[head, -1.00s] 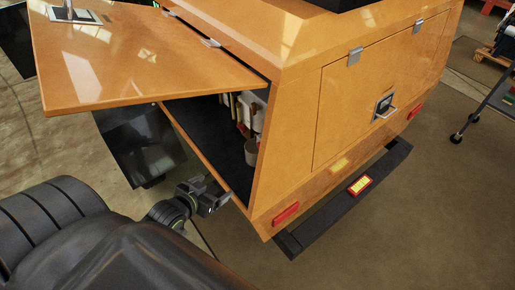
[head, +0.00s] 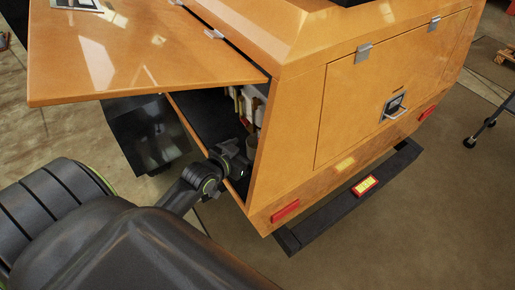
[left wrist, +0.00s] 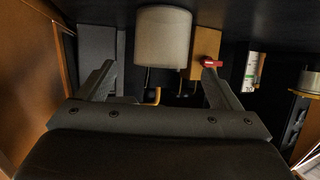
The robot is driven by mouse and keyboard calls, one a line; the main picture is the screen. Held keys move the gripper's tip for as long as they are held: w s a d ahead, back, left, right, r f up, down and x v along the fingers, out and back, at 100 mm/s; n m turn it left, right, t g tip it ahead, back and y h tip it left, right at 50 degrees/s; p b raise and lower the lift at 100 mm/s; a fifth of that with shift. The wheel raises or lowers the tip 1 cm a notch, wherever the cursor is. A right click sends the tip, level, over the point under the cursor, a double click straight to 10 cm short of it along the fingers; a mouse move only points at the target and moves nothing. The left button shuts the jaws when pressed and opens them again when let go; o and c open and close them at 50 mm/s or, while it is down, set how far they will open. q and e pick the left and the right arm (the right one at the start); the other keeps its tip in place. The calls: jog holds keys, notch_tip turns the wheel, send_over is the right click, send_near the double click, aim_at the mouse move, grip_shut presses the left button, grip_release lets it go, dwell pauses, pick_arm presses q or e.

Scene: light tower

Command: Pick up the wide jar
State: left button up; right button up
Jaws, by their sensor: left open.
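The wide jar (left wrist: 163,38) is a plain beige-grey cylinder at the top centre of the left wrist view, against a dark surface. My left gripper (left wrist: 160,82) is open there, one finger on each side of the picture, with the jar centred beyond the gap and nothing held. In the head view my left gripper (head: 232,157) is at the mouth of the orange side compartment, and the jar is mostly hidden behind it. My right gripper is not in view.
The raised orange door (head: 150,65) hangs above my left arm. The compartment's edge post is close to the gripper's right in the head view. The left wrist view shows a red-handled item (left wrist: 212,63) beside the jar and an orange wall (left wrist: 30,85) at left.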

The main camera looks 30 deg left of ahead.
pick_arm(q)
jog(key=shift+r+p+x, duration=0.1)
jog(key=shift+p+x, duration=0.15)
jog(key=shift+x, duration=1.45)
jog(key=shift+r+p+x, duration=0.15)
jog(key=shift+p+x, duration=0.1)
jog(key=shift+x, duration=1.45)
jog(key=shift+a, duration=0.1)
jog(key=c, duration=1.1)
